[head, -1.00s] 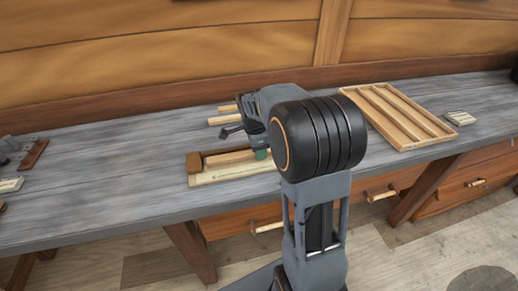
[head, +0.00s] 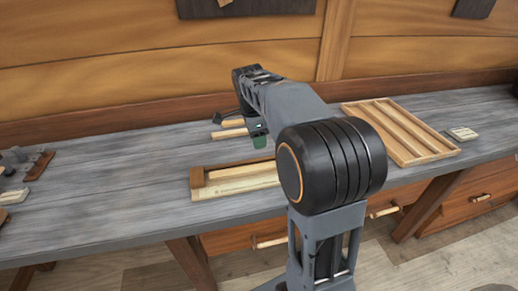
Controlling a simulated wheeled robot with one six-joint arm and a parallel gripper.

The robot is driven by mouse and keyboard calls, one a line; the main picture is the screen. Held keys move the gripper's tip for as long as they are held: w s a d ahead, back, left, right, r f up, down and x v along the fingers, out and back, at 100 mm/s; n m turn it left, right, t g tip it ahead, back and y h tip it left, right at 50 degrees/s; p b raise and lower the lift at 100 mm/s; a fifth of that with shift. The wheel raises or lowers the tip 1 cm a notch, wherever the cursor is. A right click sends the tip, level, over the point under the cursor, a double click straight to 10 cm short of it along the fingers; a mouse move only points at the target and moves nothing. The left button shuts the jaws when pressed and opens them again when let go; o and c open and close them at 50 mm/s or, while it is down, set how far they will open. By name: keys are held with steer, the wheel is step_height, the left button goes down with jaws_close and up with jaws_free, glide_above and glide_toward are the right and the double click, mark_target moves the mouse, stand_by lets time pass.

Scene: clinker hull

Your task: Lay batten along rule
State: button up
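In the head view, the pale marked rule (head: 236,186) lies near the bench's front edge, with a brown block (head: 197,177) at its left end. A wooden strip, perhaps a batten (head: 232,172), shows along the rule's back side; its right part is hidden by my arm, and I cannot tell whether it touches the rule all along. Two more light battens (head: 230,133) lie behind, partly hidden by my gripper. My gripper (head: 260,142), with green at its fingers, is raised behind the rule, apart from the strip. Its finger gap is too small to make out.
A wooden tray with slats (head: 398,158) stands at the right, with a small pale block (head: 462,134) beside it. Dark tools and small pieces (head: 20,165) lie at the far left. The bench (head: 110,180) between is clear.

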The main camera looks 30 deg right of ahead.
steer(key=s+a+f+n+t, duration=0.1)
steer(key=s+a+f+n, duration=0.2)
steer(key=s+n, duration=0.5)
steer(key=s+a+f+n+t+y, duration=0.1)
steer(key=s+a+f+n+t, duration=0.1)
steer(key=s+a+n, duration=0.3)
steer(key=s+f+n, duration=0.1)
steer(key=s+n, duration=0.2)
steer(key=n, duration=0.4)
steer(key=shift+s+a+f+t+y, duration=0.15)
steer(key=shift+a+f+t+y, duration=0.05)
steer(key=shift+f+t+y, duration=0.1)
steer(key=shift+r, duration=0.15)
step_height(320, 180, up, 3)
steer(key=p, duration=0.2)
steer(key=shift+r+p, duration=0.1)
steer(key=shift+p, duration=0.3)
